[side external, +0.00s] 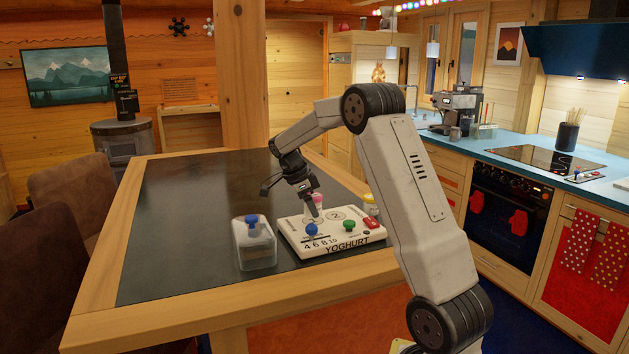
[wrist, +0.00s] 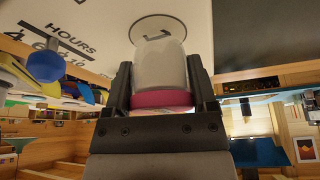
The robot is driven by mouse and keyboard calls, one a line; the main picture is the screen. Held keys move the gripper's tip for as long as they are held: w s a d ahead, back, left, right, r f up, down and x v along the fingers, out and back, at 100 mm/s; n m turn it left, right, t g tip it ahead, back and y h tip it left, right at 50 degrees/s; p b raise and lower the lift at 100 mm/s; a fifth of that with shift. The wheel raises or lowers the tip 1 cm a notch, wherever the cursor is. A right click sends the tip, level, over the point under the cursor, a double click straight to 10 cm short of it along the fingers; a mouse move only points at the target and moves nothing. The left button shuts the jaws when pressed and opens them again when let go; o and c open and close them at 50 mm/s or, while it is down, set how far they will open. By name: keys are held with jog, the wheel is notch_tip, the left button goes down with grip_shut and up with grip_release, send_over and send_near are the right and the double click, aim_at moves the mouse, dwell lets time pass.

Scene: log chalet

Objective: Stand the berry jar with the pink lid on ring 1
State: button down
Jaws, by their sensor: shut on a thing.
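The berry jar has a pale, see-through body and a pink lid; the lid (side external: 318,198) shows in the side view. My gripper (wrist: 161,75) is shut on the jar (wrist: 160,66) in the wrist view, one finger on each side near the lid. The white yoghurt maker (side external: 330,243) lies on the table below. Ring 1 (wrist: 165,20) shows right at the jar's base, partly hidden by it. I cannot tell whether the base touches the ring. The jar looks about upright.
Ring 2 (side external: 335,215) is to the right of the jar, and a yellow-lidded jar (side external: 370,206) stands beyond it. A blue knob (side external: 311,230), green knob (side external: 349,226) and red switch (side external: 373,222) are on the maker. A clear box with a blue top (side external: 254,245) stands left.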

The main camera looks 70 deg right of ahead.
jog(key=shift+f, duration=0.7)
jog(key=shift+f, duration=0.15)
grip_release()
jog(key=v, duration=1.2)
